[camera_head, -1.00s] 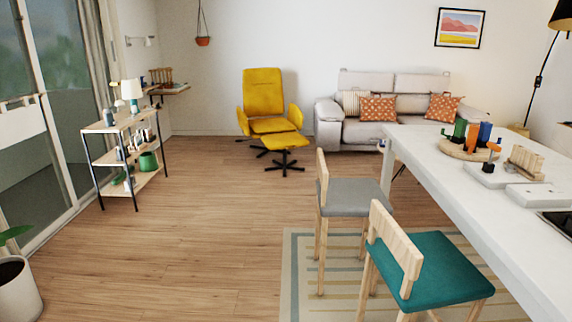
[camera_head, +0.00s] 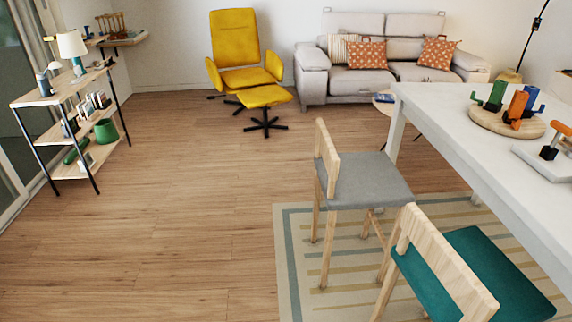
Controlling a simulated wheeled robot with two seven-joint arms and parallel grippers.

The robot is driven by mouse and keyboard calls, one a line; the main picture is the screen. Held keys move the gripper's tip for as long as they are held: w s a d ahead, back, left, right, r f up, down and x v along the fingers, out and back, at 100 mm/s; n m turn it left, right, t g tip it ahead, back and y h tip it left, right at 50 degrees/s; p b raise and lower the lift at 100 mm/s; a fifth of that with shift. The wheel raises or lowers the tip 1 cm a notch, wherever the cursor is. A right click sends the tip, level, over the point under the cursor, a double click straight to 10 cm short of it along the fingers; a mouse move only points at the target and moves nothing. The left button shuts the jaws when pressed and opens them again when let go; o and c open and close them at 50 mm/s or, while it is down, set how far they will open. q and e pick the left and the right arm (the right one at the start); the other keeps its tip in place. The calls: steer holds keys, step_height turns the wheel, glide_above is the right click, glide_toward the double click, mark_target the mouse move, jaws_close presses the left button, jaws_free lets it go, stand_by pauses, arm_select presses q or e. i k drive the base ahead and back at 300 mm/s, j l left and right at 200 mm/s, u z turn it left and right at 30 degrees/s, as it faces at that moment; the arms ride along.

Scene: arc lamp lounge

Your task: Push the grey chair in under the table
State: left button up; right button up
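The grey chair (camera_head: 366,180) is a tall wooden stool with a grey seat and a low wooden back on its left side. It stands on the left of the white table (camera_head: 437,125), with its seat's right end close to the table's long edge. Its legs stand on or by the striped rug. Neither of my grippers shows in the head view.
A teal chair (camera_head: 482,268) stands nearer, beside the same table. A striped rug (camera_head: 300,265) lies below. Open wood floor (camera_head: 190,200) is at the left. A shelf (camera_head: 65,95), yellow armchair (camera_head: 236,50) and sofa (camera_head: 360,77) stand farther off.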

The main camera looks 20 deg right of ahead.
mark_target(369, 181)
steer(key=i+j, duration=0.1)
steer(key=i, duration=1.4)
steer(key=i+j+z, duration=0.15)
steer(key=i+z, duration=0.35)
steer(key=i+j+z, duration=0.25)
steer(key=z, duration=0.2)
steer(key=i+j+z, duration=0.85)
steer(key=j, duration=0.2)
steer(key=j+z, duration=0.15)
steer(key=j, duration=0.15)
